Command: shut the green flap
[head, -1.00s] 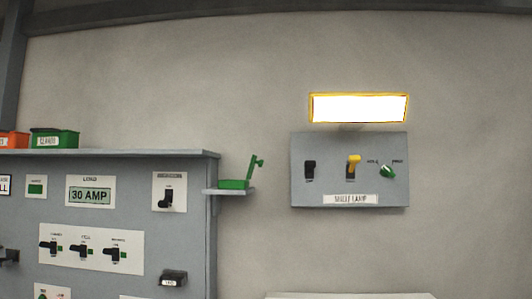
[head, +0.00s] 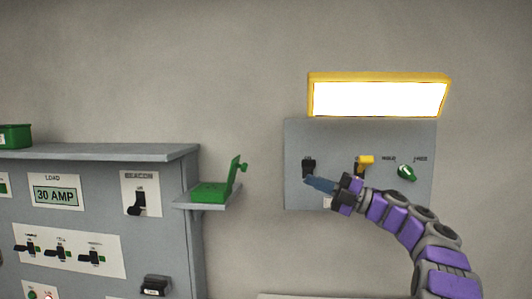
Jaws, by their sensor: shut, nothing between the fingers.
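The green flap (head: 237,174) stands raised, tilted a little to the right, at the right side of a low green box (head: 209,192). The box sits on a small grey shelf (head: 216,203) that sticks out from the right side of the grey cabinet. My gripper (head: 308,180) is shut and empty, pointing left in front of the wall panel. It is to the right of the flap and clearly apart from it in the picture. My gripper and arm hide the lower part of the panel.
The wall panel (head: 297,140) carries a black switch (head: 309,165), a yellow switch (head: 365,162) and a green knob (head: 406,172). A lit yellow-framed lamp (head: 378,97) is above it. The grey cabinet (head: 80,210) with switches stands left. Bare wall shows between shelf and panel.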

